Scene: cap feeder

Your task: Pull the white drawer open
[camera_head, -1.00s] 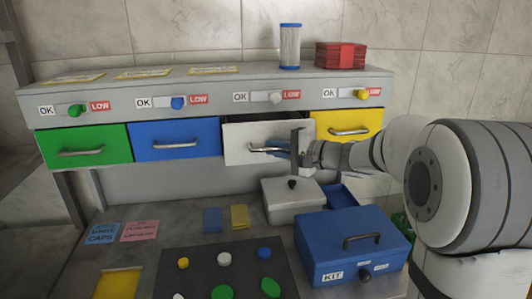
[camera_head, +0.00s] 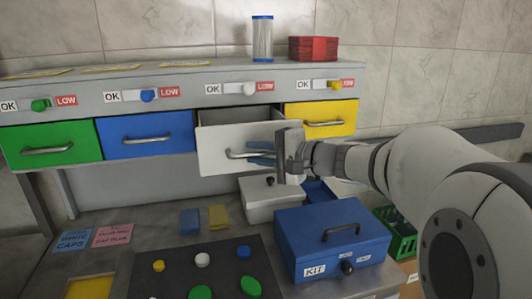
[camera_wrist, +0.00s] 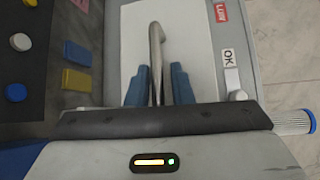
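The white drawer (camera_head: 222,150) is partly open. It stands out from the row of drawers and its open top shows. Its metal handle (camera_head: 245,154) is at the front. My gripper (camera_head: 264,154) is at the right part of this handle. In the wrist view, the blue fingers of my gripper (camera_wrist: 159,85) lie one on each side of the handle (camera_wrist: 157,50), close around it, with the white drawer front (camera_wrist: 195,45) beyond. The exact contact between finger pads and handle is hard to see.
Green (camera_head: 50,146), blue (camera_head: 146,134) and yellow (camera_head: 322,118) drawers are closed. Below stand a white lidded box (camera_head: 268,201) and a blue KIT box (camera_head: 330,240). A blue-capped cylinder (camera_head: 262,40) and a red stack (camera_head: 314,49) sit on top.

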